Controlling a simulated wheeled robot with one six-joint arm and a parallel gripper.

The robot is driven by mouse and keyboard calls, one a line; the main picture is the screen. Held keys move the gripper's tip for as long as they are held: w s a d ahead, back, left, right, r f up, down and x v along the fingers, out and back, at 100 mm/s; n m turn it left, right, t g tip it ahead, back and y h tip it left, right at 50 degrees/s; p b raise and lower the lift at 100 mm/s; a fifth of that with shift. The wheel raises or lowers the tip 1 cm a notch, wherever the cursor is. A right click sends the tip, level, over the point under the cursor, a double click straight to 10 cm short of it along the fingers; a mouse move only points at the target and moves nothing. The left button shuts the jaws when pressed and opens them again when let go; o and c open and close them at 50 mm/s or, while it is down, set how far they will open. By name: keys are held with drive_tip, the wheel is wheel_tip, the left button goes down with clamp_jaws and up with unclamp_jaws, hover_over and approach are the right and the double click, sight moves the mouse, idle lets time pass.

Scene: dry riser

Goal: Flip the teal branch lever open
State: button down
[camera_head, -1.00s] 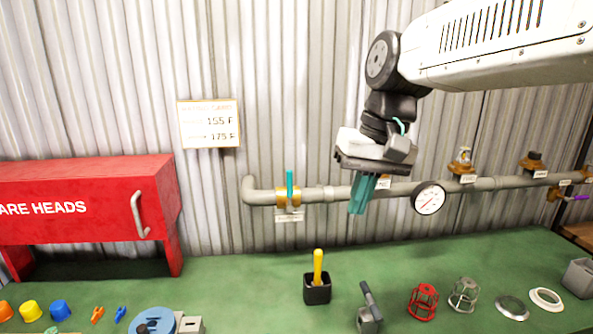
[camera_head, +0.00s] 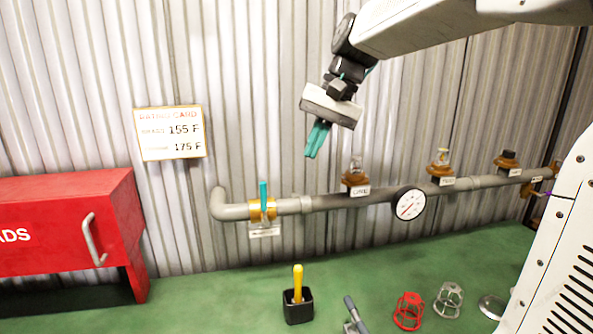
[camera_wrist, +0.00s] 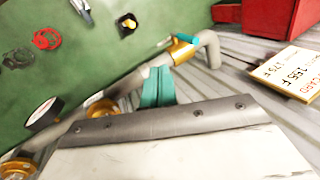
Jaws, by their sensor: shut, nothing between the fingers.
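The teal branch lever (camera_head: 263,196) stands upright on a brass valve (camera_head: 257,210) at the left end of the grey pipe, with a small label below it. In the wrist view the teal lever (camera_wrist: 188,39) shows beyond my fingertips, on the brass valve (camera_wrist: 181,51). My gripper (camera_head: 313,154) has teal fingers, shut and empty, pointing down. It is up and to the right of the lever in the head view, apart from it. The fingers also show in the wrist view (camera_wrist: 158,86).
The grey pipe (camera_head: 380,198) carries a round gauge (camera_head: 410,204) and several brass fittings along the wall. A red cabinet (camera_head: 65,225) stands left. A rating card (camera_head: 170,133) hangs above. A black holder (camera_head: 298,306) with a yellow handle stands on the green bench (camera_head: 215,298).

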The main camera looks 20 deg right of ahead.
sight(264, 202)
drive_tip(key=w+a+f, duration=0.3)
drive_tip(key=a+f, duration=0.3)
drive_tip(key=f, duration=0.3)
drive_tip(key=shift+a, duration=0.4)
drive_tip(key=shift+a+r+h, duration=0.15)
drive_tip(key=shift+a+h, duration=0.2)
drive_tip(key=shift+h, duration=0.05)
